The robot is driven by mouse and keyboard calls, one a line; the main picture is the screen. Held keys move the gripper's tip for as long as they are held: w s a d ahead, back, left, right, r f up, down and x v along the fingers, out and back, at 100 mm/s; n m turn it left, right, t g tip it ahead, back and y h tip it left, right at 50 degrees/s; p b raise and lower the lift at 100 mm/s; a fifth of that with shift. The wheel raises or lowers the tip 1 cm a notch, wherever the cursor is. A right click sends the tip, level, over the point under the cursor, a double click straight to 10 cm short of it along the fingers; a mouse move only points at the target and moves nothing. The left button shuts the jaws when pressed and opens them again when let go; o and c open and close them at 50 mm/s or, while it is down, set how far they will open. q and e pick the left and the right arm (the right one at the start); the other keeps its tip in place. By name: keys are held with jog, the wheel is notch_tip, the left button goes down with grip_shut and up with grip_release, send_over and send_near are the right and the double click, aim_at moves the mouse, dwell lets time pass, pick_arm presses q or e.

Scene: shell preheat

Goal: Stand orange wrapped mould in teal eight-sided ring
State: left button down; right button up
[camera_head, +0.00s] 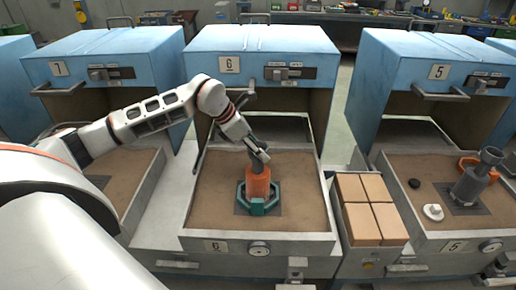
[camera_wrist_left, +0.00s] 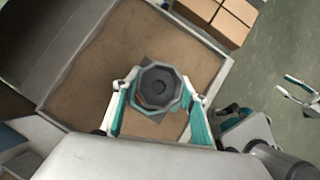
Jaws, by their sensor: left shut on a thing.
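The orange wrapped mould (camera_head: 258,184) stands upright at the teal eight-sided ring (camera_head: 258,209) in bay 6's sand tray. Its lower end is hidden behind the ring's front wall, so I cannot tell whether it touches the tray. My left gripper (camera_head: 260,154) is shut on the mould's grey upper part from above. In the left wrist view, the mould's dark round mouth (camera_wrist_left: 160,88) sits between the left fingers (camera_wrist_left: 160,92). My right gripper (camera_wrist_left: 294,90) shows at the right edge of that view, apart from the mould, with its fingers apart and empty.
Blue oven 6 (camera_head: 253,40) stands open behind the tray (camera_head: 208,205). Cardboard boxes (camera_head: 370,208) stand to the right. Bay 5 holds a grey mould (camera_head: 472,182), an orange ring (camera_head: 470,163), a white knob-like piece (camera_head: 433,212) and a dark lump (camera_head: 414,183). Sand around the teal ring is clear.

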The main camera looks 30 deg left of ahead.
pick_arm(q)
jog(key=c, duration=1.2)
grip_release()
jog(key=shift+r, duration=0.3)
jog(key=v, duration=1.2)
jog(key=shift+b, duration=0.4)
